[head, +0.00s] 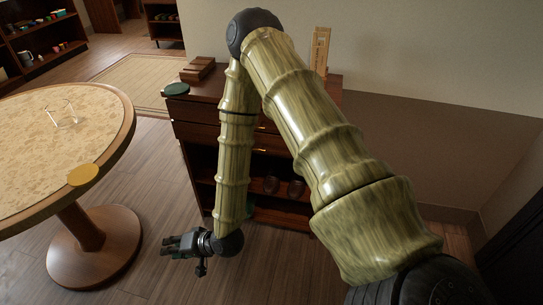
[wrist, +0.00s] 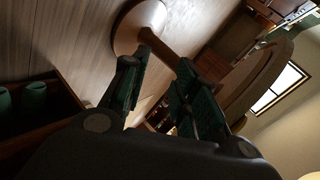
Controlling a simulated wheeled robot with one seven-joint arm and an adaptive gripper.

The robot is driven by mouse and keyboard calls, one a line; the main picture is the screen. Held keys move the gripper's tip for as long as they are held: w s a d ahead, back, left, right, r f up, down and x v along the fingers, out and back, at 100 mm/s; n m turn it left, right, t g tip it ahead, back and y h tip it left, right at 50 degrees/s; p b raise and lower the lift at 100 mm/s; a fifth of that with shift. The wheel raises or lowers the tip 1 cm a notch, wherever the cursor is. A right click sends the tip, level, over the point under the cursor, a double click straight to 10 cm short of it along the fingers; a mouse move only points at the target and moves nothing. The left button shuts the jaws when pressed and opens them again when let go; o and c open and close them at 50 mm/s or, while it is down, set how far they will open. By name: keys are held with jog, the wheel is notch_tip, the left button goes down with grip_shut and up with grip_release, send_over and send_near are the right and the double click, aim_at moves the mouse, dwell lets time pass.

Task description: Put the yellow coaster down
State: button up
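The yellow coaster (head: 83,175) lies flat at the near right edge of the round table (head: 112,140), partly over its dark rim. My gripper (head: 166,247) hangs low to the right of the table, apart from the coaster and lower than the tabletop. In the wrist view my gripper (wrist: 165,65) has its two fingers spread with an empty gap between them.
A wooden cabinet (head: 195,110) with a dark green disc (head: 176,89) and a wooden block (head: 198,69) on top stands behind my arm. A glass-like frame (head: 62,115) stands on the table. The round pedestal base (head: 95,247) is left of my gripper.

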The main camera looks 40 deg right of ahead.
jog(key=s+d+f+n+g+h, duration=0.1)
jog(key=s+d+f+n+g, duration=0.1)
jog(key=s+f, duration=0.3)
jog(key=s+d+f+n+g+h, duration=0.1)
jog(key=s+d+f+g+h, duration=0.1)
jog(key=s+f, duration=0.4)
jog(key=s+d+g, duration=0.1)
jog(key=s+d, duration=0.1)
jog(key=s, duration=0.3)
jog(key=shift+s+d+n+h, duration=0.2)
jog(key=shift+n+h, duration=0.1)
jog(key=shift+n, duration=0.1)
jog(key=s+d+n+g+h, duration=0.1)
jog(key=s+d, duration=0.1)
jog(key=s, duration=0.2)
jog(key=s+d+f+n+g+h, duration=0.1)
jog(key=s+d, duration=0.1)
jog(key=s, duration=0.2)
jog(key=s+d+f+g, duration=0.1)
jog(key=s+d+g, duration=0.1)
jog(key=s+d, duration=0.1)
jog(key=shift+s+f+n+h, duration=0.1)
jog(key=shift+s+n+h, duration=0.3)
jog(key=shift+s, duration=0.35)
jog(key=shift+c, duration=0.7)
jog(key=shift+s+d, duration=0.3)
jog(key=shift+s, duration=0.05)
grip_shut()
